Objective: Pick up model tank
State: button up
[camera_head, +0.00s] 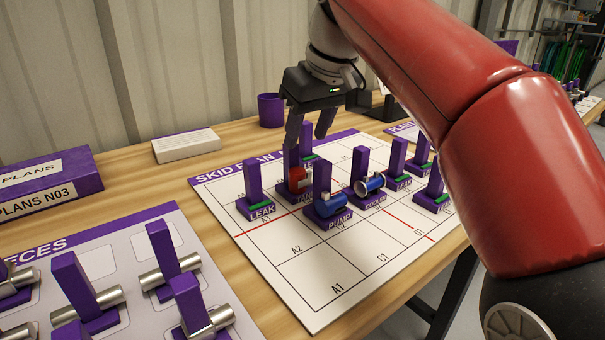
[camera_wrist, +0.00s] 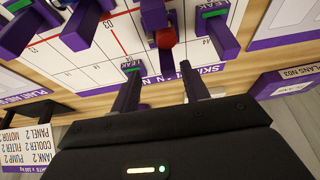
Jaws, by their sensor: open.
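The model tank (camera_head: 299,180) is a small red cylinder on a purple base with an upright purple handle and a TANK label. It stands on the white skid plan board (camera_head: 290,270), between a LEAK block (camera_head: 254,190) and the blue PUMP piece (camera_head: 328,203). In the wrist view the red tank (camera_wrist: 165,38) shows near the top centre, below its handle. My gripper (camera_head: 308,138) is open and empty, pointing down above and just behind the tank. In the wrist view its fingertips (camera_wrist: 161,72) are apart, with the tank beyond them. One finger partly covers the tank's handle in the head view.
A blue cooler piece (camera_head: 369,183) and several purple LEAK blocks stand close around the tank. A pieces board (camera_head: 110,260) with metal cylinders lies at left. The board's front squares are clear.

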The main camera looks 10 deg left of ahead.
aim_at(292, 158)
jog(key=x, duration=0.3)
jog(key=a+b+x, duration=0.1)
jog(key=x, duration=0.3)
jog(key=shift+s+a+b, duration=0.1)
jog(key=shift+b, duration=0.2)
grip_shut()
